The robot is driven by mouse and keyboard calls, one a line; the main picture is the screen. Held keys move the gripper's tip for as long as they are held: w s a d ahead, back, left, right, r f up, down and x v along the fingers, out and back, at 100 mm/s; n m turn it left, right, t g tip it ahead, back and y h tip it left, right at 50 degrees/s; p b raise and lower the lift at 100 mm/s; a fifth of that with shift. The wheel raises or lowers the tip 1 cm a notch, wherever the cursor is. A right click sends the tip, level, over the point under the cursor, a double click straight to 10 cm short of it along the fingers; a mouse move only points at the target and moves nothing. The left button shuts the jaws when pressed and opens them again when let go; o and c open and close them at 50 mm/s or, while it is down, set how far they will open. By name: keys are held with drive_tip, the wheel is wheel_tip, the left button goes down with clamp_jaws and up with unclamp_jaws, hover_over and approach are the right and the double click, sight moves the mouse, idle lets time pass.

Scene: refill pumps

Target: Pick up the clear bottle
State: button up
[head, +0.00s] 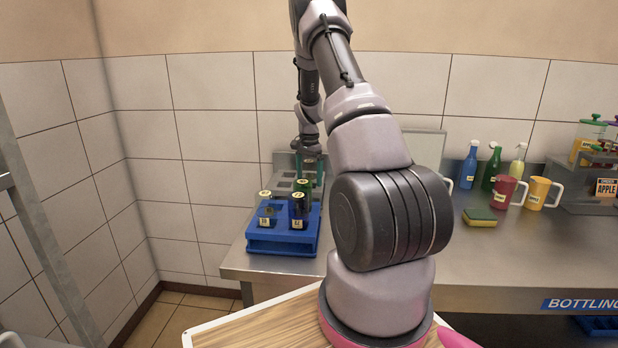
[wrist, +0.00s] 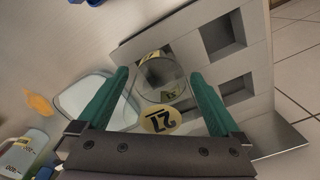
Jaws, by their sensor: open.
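The clear bottle (wrist: 162,90) shows in the wrist view as a see-through round shape with a yellow round tag reading 27. It is at the grey rack with square holes (wrist: 262,45). My gripper (wrist: 160,75) is open, with one green finger on each side of the bottle. I cannot tell whether the fingers touch it. In the head view my gripper (head: 308,168) is low over the grey rack (head: 282,171) at the back left of the counter. The clear bottle cannot be made out there.
The counter (head: 500,255) is clear in front.

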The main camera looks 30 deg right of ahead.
drive_tip(key=shift+f, duration=0.25)
drive_tip(key=c, duration=1.5)
wheel_tip(320, 180, up, 16)
drive_tip(key=shift+a, duration=0.1)
